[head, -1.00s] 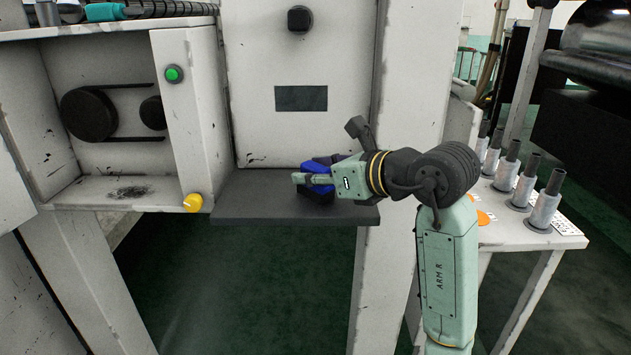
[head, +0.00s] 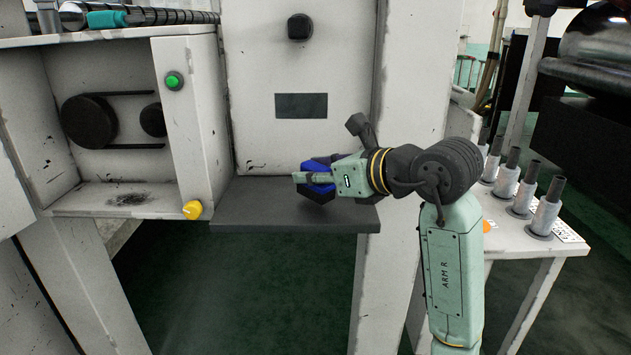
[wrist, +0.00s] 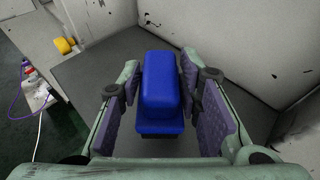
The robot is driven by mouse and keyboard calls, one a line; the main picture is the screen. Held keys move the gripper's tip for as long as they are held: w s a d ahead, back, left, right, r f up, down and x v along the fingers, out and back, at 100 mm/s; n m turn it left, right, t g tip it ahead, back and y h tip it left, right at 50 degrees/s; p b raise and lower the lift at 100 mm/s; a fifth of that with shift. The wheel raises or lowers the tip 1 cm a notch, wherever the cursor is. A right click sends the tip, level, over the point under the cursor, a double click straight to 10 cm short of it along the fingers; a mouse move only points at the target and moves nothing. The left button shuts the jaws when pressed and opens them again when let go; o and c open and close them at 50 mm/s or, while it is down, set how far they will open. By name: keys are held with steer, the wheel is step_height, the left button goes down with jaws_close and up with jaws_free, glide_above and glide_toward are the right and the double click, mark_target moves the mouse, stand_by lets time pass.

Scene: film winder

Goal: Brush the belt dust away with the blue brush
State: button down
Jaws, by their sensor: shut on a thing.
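The blue brush (head: 318,188) has a blue handle above a dark lower part. My gripper (head: 312,178) is shut on it over the dark grey shelf (head: 255,205). In the wrist view the brush (wrist: 162,90) sits between the two purple-padded fingers (wrist: 163,105), which hide parts of its sides. I cannot tell whether its underside is clear of the shelf. The belt dust (head: 128,199) is a dark patch on the floor of the open belt compartment at left, below the belt and its two black pulleys (head: 90,121).
A panel with a green button (head: 173,81) and a yellow knob (head: 192,210) stands between the compartment and the shelf. A white side table (head: 535,244) with several grey posts is at right. The shelf's left part is bare.

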step_height(320, 180, up, 2)
steer(key=s+r+b, duration=0.1)
steer(key=s+b, duration=0.3)
steer(key=s, duration=1.2)
steer(key=shift+r, duration=0.3)
steer(key=c, duration=1.7)
jaws_free()
steer(key=c, duration=0.5)
steer(key=shift+c, duration=0.2)
steer(key=shift+w, duration=0.1)
